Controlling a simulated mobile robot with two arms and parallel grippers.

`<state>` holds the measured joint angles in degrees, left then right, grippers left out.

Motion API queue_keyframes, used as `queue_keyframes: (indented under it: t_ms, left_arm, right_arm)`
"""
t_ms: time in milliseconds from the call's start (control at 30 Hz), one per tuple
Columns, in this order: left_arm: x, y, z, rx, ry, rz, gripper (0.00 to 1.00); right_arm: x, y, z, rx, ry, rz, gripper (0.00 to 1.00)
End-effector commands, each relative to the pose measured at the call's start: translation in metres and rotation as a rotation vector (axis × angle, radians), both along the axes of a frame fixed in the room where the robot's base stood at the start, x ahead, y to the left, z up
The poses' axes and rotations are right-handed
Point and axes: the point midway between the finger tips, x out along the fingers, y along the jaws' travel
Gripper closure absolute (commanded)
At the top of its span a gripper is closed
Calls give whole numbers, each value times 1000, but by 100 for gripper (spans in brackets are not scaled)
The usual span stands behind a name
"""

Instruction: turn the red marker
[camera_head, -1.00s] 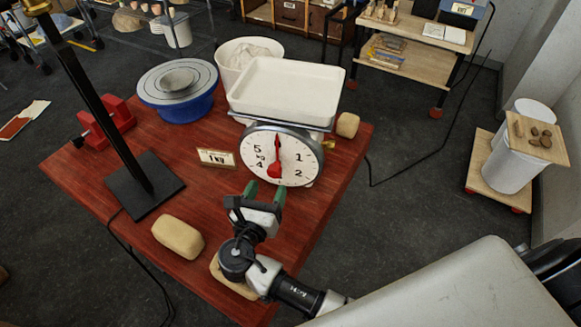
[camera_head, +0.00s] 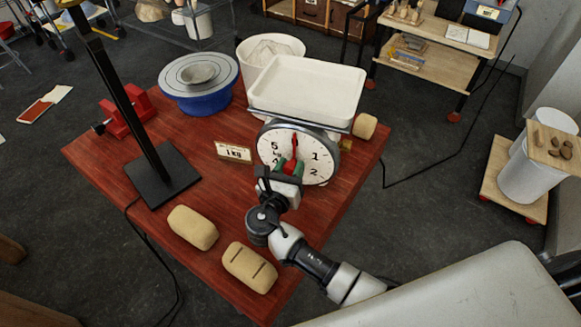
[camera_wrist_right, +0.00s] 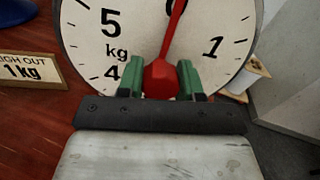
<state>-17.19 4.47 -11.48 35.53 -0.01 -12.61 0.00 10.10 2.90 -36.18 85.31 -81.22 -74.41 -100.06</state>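The red marker (camera_wrist_right: 162,78) is a pointer with a wide knob at its lower end, on the white dial (camera_head: 268,150) of a weighing scale. Its thin arm points nearly straight up in the wrist view. It also shows in the head view (camera_head: 294,142), partly hidden by my gripper. My right gripper (camera_wrist_right: 161,80) has its green fingers on both sides of the knob, close against it, and looks shut on it. It also shows at the dial in the head view (camera_head: 289,167). My left gripper is not in view.
A white tray (camera_head: 308,92) tops the scale. A "1 kg" sign (camera_head: 234,153) stands to its left. Two tan blocks (camera_head: 193,227) (camera_head: 250,267) lie near the front of the red table (camera_head: 215,185). A black post (camera_head: 125,110) and a blue turntable (camera_head: 199,97) stand left.

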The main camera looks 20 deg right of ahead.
Motion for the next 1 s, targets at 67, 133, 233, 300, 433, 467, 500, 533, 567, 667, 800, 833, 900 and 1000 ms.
queue_keyframes:
  t_ms: [67, 133, 233, 300, 433, 467, 500, 533, 567, 667, 800, 833, 900, 1000]
  left_arm:
    - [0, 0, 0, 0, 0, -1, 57]
    - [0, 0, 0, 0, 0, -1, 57]
    - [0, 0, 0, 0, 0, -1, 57]
    - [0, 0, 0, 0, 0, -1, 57]
    - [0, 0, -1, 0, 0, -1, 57]
    - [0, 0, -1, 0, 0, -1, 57]
    - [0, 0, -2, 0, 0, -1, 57]
    - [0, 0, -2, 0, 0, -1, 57]
    - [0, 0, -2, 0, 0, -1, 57]
    - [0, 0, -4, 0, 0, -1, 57]
    - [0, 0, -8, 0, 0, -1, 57]
    - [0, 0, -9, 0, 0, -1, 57]
    - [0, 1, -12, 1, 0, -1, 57]
    - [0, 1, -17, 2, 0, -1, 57]
  right_arm:
    - [0, 0, 0, 0, 0, 0, 86]
    - [0, 0, 0, 0, 0, 0, 97]
    - [0, 0, 0, 0, 0, 0, 100]
    - [0, 0, 0, 2, -1, 0, 100]
    - [0, 0, 0, 15, -11, 0, 100]
    - [0, 0, 0, 22, -15, 0, 100]
    - [0, 0, -1, 32, -23, 0, 100]
    - [0, 0, -1, 41, -30, 0, 100]
    - [0, 0, -1, 52, -38, 0, 100]
    - [0, 1, -1, 97, -71, -1, 100]
    - [0, 0, -2, 183, -136, -1, 100]
    - [0, 0, -2, 204, -152, -1, 100]
    - [0, 1, -2, 256, -191, -2, 100]
    - [0, 1, -2, 333, -248, -1, 100]
